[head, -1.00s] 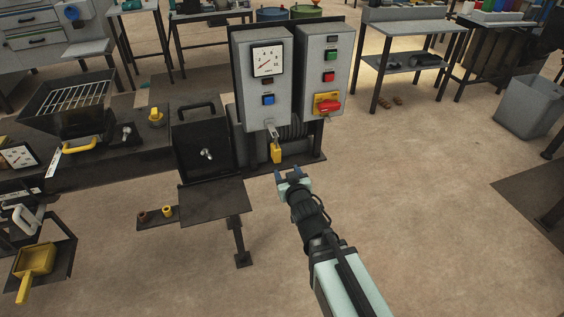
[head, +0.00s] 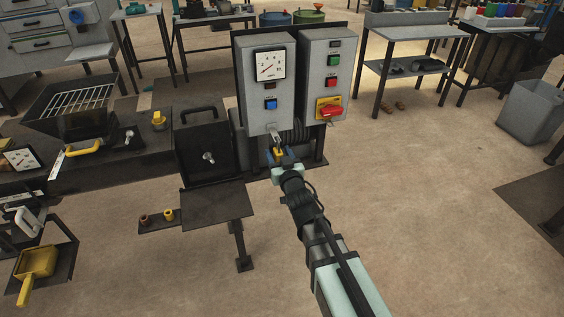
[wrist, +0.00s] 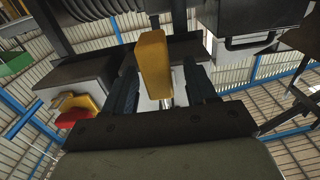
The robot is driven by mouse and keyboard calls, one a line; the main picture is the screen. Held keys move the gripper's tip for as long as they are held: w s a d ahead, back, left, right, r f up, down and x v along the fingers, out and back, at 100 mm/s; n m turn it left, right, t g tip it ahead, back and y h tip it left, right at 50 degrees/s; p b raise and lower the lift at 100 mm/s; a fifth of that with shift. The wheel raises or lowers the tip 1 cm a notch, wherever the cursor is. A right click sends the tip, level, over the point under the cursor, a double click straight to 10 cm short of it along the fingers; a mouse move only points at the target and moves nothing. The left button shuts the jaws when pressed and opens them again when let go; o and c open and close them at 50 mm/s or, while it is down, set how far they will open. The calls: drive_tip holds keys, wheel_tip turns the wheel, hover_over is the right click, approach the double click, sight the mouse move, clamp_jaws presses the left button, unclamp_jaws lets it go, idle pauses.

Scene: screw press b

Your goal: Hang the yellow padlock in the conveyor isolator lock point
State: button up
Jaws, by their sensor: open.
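The yellow padlock (head: 279,153) hangs from a small grey bracket (head: 274,130) under the left grey box with the gauge. My gripper (head: 280,158) is at the padlock, its open fingers on either side of the body. In the wrist view the padlock (wrist: 154,62) stands between the two dark fingers (wrist: 160,85), with gaps visible on both sides. The red rotary isolator switch on a yellow plate (head: 328,107) is low on the right grey box; it also shows in the wrist view (wrist: 76,108). Its lock hole is too small to make out.
The gauge box (head: 263,90) and the right box (head: 327,65) stand side by side just above my gripper. A black panel with a handle (head: 203,145) and a dark plate (head: 217,200) are at the left.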

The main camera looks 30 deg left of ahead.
drive_tip(key=shift+x, duration=1.05)
drive_tip(key=shift+c, duration=0.2)
clamp_jaws()
